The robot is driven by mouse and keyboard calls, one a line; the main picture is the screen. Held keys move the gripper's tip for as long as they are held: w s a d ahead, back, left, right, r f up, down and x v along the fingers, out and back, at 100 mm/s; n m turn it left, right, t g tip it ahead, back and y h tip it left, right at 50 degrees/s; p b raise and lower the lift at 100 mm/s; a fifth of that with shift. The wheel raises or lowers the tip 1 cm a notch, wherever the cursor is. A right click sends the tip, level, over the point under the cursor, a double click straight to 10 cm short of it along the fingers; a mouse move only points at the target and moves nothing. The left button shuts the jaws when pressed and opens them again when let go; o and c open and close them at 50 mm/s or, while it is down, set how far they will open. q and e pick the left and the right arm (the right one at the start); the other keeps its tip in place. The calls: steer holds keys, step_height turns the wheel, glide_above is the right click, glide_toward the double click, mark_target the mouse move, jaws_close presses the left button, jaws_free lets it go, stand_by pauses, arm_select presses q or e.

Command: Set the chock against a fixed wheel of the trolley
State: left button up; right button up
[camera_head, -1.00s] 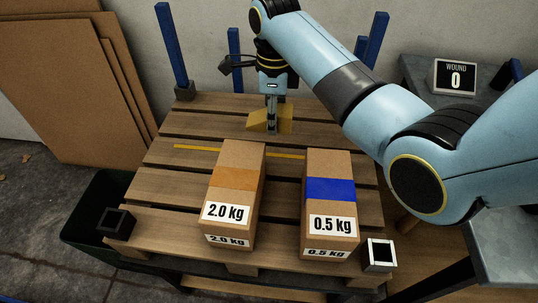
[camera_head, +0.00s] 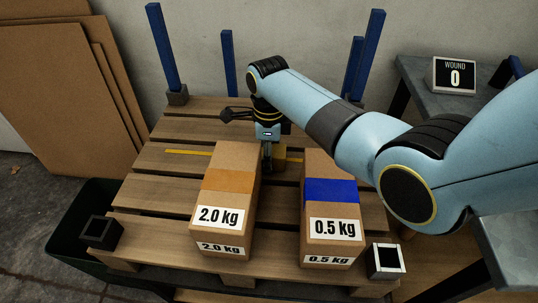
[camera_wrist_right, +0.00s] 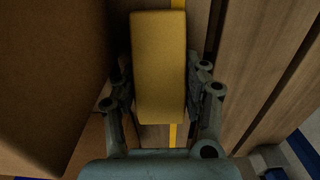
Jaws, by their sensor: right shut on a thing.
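The yellow chock (camera_head: 280,157) is in my right gripper (camera_head: 269,162), low over the slatted wooden deck (camera_head: 180,188) and between the two boxes' far ends. The box at left partly hides it. In the right wrist view the chock (camera_wrist_right: 158,62) is a long yellow block between the fingers of my right gripper (camera_wrist_right: 160,88), which is shut on it. I cannot tell whether the chock touches the deck. No trolley wheel is clearly seen. My left gripper is not in view.
The 2.0 kg box (camera_head: 232,180) with an orange band is close at the gripper's left, the 0.5 kg box (camera_head: 332,190) with a blue band at its right. A yellow line (camera_head: 188,153) crosses the deck. Blue posts (camera_head: 163,50) rise at the back corners.

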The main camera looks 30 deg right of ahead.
steer(key=shift+f, duration=0.15)
steer(key=o, duration=1.3)
